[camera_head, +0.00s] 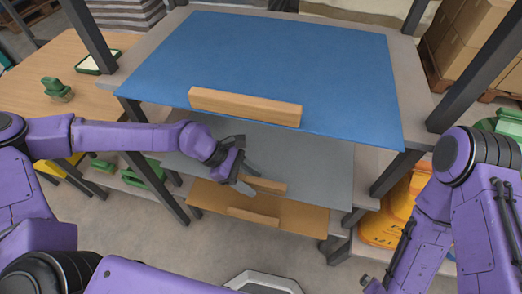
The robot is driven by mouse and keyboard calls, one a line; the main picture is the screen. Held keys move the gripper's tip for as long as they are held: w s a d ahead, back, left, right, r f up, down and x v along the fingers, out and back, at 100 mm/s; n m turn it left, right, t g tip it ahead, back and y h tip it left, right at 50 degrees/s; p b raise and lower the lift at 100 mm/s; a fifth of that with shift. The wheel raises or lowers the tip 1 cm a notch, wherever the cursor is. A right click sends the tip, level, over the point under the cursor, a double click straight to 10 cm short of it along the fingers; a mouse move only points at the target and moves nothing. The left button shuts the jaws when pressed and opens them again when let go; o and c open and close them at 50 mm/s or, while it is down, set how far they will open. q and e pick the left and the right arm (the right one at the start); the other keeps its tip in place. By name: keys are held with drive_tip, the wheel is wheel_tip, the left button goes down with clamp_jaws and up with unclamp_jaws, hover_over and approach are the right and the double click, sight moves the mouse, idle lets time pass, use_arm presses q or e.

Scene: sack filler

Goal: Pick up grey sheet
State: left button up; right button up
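The grey sheet (312,168) lies on the middle shelf, below the blue sheet and above a tan sheet. A wooden bar (266,184) sits at its front edge. My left gripper (248,180) is at the left end of that bar, with its two dark fingers spread apart. I cannot tell whether a finger touches the bar. The blue sheet hides the rear of the grey sheet.
The blue sheet (280,65) with a wooden bar (245,107) covers the top shelf. A tan sheet (300,218) lies below. Dark posts (90,35) frame the rack. A wooden table (40,115) stands left, yellow sacks (385,215) right, cardboard boxes (470,35) behind right.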

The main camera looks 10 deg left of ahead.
use_arm(q)
clamp_jaws()
idle(1.3)
